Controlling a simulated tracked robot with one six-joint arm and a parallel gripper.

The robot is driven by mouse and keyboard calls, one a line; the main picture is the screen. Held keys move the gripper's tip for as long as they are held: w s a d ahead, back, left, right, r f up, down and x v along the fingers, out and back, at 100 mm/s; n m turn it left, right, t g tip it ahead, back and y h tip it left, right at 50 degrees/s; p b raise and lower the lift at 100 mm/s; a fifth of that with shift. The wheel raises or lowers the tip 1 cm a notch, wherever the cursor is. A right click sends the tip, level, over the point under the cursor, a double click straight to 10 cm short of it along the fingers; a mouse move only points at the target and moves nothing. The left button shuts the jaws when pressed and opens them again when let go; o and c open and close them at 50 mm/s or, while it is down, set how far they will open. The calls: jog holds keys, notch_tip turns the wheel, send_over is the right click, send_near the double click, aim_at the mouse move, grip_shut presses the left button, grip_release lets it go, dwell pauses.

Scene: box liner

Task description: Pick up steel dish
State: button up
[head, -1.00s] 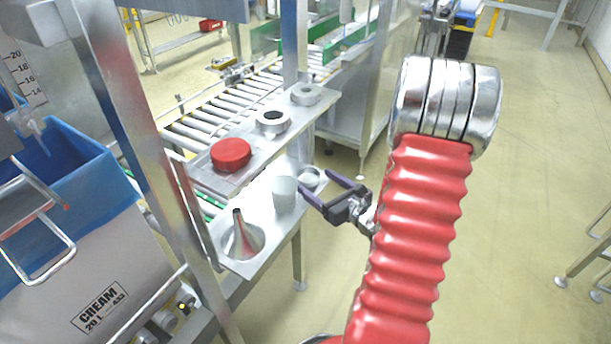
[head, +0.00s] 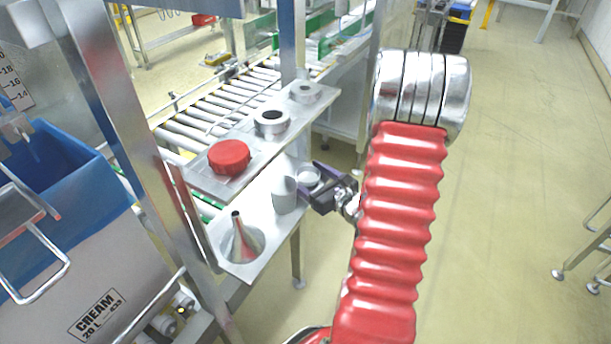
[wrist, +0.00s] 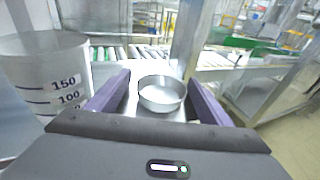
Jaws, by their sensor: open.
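The steel dish (wrist: 162,94) is a small round shallow metal dish on the lower steel shelf. In the wrist view it sits upright ahead of my gripper, between the lines of the two purple fingers. In the head view the dish (head: 308,177) shows at the shelf's far right end, just past my gripper (head: 312,184). My gripper (wrist: 158,88) is open and empty. Whether the fingertips are beside the dish or short of it I cannot tell.
A measuring beaker (wrist: 48,80) stands close left of my gripper; it also shows in the head view (head: 285,195). A steel funnel (head: 240,243) stands nearer on the lower shelf (head: 262,262). The upper shelf holds a red cap (head: 229,157) and metal rings (head: 271,122).

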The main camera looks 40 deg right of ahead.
aim_at(308, 178)
jog(key=shift+s+d, duration=0.1)
dwell(0.3)
jog(key=c, duration=1.1)
jog(key=shift+r, duration=0.2)
jog(key=shift+r, duration=4.85)
